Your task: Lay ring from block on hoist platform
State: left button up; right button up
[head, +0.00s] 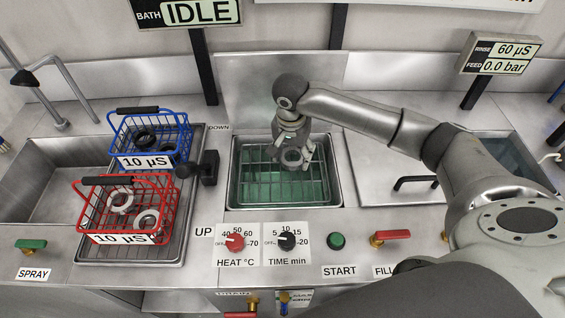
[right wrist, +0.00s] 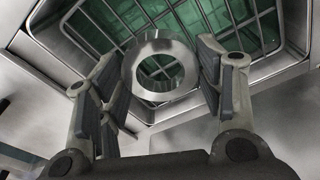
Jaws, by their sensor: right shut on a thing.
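My right gripper (head: 293,158) is shut on a metal ring (right wrist: 160,46) and holds it over the open bath tank. In the right wrist view the ring sits between the finger pads (right wrist: 157,70), with its hole facing the camera. The hoist platform (head: 255,179) is a wire grid in the tank, with green liquid around or below it. The gap between ring and grid is hard to judge. No block that I can make out is in view. My left gripper is not in view.
Left of the tank, a blue basket (head: 178,137) and a red basket (head: 165,183) hold rings. A black hoist lever (head: 209,167) stands between UP and DOWN labels. Dials (head: 287,241) line the front panel. A closed lid (head: 385,165) lies right of the tank.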

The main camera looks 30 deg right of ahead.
aim_at(283, 152)
jog(key=w+f, duration=0.1)
jog(key=w+a+f, duration=0.1)
jog(key=f, duration=0.1)
jog(key=shift+w+a+f, duration=0.15)
jog(key=shift+w+f, duration=0.05)
jog(key=shift+w, duration=0.15)
jog(key=shift+f, duration=1.65)
jog(key=shift+f, duration=0.1)
jog(key=o, duration=1.3)
jog(key=shift+c, duration=0.2)
jog(key=r, duration=0.8)
jog(key=s+a+r, duration=0.1)
jog(key=r, duration=0.3)
jog(key=shift+a+r, duration=0.1)
